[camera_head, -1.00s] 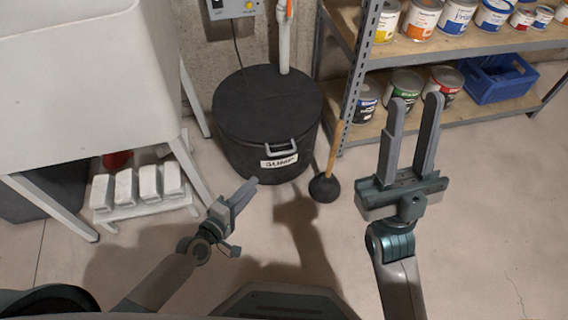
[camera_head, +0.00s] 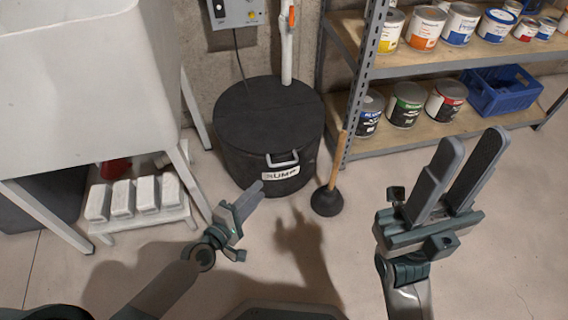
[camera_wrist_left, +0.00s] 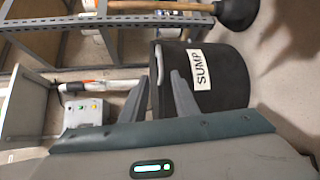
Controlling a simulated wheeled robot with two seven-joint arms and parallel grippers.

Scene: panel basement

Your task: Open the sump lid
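The black round sump (camera_head: 262,155) stands on the floor by the wall, with its flat dark lid (camera_head: 268,110) lying on top. A pale grey handle (camera_head: 282,160) is at the lid's front edge, above the white SUMP label (camera_head: 281,173). My left gripper (camera_head: 256,190) is open and empty, in front of and below the handle in the head view. The left wrist view shows the sump (camera_wrist_left: 225,75) beyond its parted fingers (camera_wrist_left: 160,82), with the handle (camera_wrist_left: 159,65) showing between the tips, still apart. My right gripper (camera_head: 472,142) is open and empty, right of the plunger.
A plunger (camera_head: 327,201) stands just right of the sump. A metal shelf (camera_head: 440,132) with paint cans and a blue crate (camera_head: 500,92) is at right. A white sink (camera_head: 85,85) and a low rack with pale blocks (camera_head: 147,194) are at left. A pipe (camera_head: 287,45) rises behind the lid.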

